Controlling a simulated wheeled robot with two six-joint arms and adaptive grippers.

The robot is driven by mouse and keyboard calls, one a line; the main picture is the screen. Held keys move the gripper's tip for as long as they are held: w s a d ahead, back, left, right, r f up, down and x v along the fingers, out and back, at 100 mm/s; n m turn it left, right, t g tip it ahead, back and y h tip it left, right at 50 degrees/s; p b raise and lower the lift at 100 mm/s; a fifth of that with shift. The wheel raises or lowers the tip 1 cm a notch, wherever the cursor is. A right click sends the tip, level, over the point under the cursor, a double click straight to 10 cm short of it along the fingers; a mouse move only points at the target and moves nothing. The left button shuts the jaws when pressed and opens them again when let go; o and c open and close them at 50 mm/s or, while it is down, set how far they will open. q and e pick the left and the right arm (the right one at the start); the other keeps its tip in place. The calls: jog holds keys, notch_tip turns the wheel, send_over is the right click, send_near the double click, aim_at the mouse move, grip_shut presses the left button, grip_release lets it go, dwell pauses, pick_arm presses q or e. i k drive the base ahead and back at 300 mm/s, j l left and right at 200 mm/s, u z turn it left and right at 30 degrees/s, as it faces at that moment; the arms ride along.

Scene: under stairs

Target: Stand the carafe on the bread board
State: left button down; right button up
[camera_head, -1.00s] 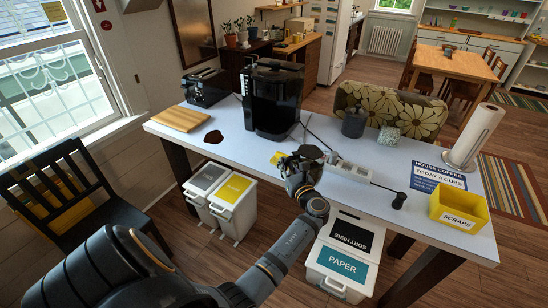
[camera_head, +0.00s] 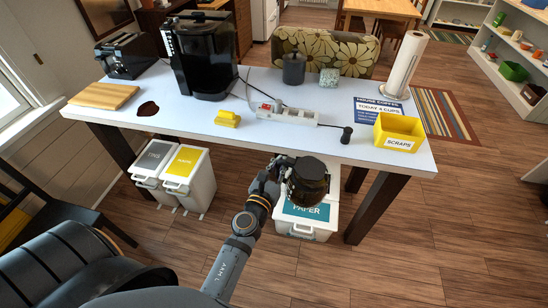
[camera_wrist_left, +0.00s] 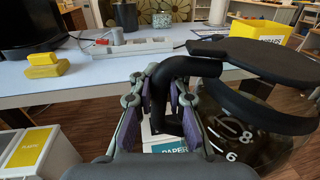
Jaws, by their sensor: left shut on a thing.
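The carafe (camera_head: 309,183) is dark glass with a black lid and handle. My left gripper (camera_head: 272,178) is shut on its handle and holds it in front of the table's front edge, over the paper bin. In the left wrist view the fingers (camera_wrist_left: 160,112) close around the black handle, and the glass (camera_wrist_left: 245,135) with white numbers shows at right, partly hidden by the lid. The bread board (camera_head: 104,96) is a light wooden slab lying bare at the table's left end, well left of the carafe. My right gripper is not in view.
On the table (camera_head: 270,142) are a black coffee machine (camera_head: 205,60), toaster (camera_head: 125,55), dark stain (camera_head: 148,108), yellow block (camera_head: 228,118), power strip (camera_head: 287,115) with cable, grey canister (camera_head: 293,68) and yellow scraps box (camera_head: 398,131). Bins (camera_head: 180,175) stand below.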

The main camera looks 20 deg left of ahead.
aim_at(102, 95)
jog(key=u, duration=0.75)
jog(key=i+j+u, duration=0.5)
jog(key=k+l, duration=0.05)
